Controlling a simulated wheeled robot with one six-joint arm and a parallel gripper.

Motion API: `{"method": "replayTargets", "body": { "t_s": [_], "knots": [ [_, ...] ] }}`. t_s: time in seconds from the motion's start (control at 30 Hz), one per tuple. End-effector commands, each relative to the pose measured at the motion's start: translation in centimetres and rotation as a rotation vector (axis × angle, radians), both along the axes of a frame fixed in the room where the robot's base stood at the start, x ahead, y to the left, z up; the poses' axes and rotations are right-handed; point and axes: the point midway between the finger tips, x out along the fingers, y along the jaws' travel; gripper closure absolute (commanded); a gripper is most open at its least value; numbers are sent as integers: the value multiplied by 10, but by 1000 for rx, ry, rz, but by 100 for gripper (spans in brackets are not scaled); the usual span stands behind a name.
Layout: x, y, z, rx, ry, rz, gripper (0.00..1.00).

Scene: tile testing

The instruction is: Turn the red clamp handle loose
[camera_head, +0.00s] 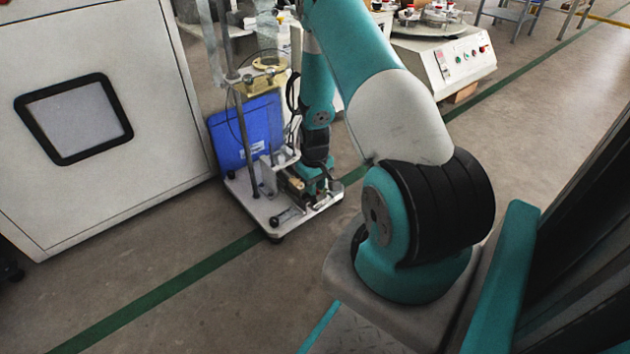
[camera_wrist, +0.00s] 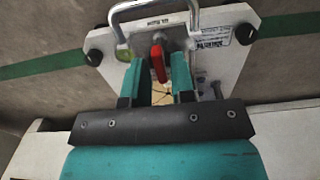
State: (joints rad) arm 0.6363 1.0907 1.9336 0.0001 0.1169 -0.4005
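The red clamp handle (camera_wrist: 158,63) shows in the wrist view as a short upright red piece, between the tips of my gripper's two teal fingers. My gripper (camera_wrist: 157,76) is open, with a visible gap on the left of the handle. The right finger is closer to it; I cannot tell whether it touches. The clamp sits on a white base plate (camera_wrist: 228,62). In the head view my gripper (camera_head: 314,180) is low over the test stand's plate (camera_head: 262,212); the red handle cannot be made out there.
A U-shaped metal bar (camera_wrist: 119,18) stands beyond the fingers in the wrist view. In the head view a metal post (camera_head: 243,130) and blue panel (camera_head: 240,130) are left of my arm. A large white cabinet (camera_head: 110,170) stands further left. Floor in front is clear.

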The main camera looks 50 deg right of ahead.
Motion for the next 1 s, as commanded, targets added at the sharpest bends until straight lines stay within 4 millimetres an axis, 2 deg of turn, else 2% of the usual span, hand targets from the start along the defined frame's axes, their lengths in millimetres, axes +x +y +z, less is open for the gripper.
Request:
{"method": "replayTargets", "body": {
  "t_s": [0.23,0.33,0.57,1.0],
  "knots": [
    [0,0,-1,0,0,0,77],
    [0,0,-1,0,0,0,100],
    [0,0,-1,0,1,22,100],
    [0,0,1,1,1,374,100]
  ]
}}
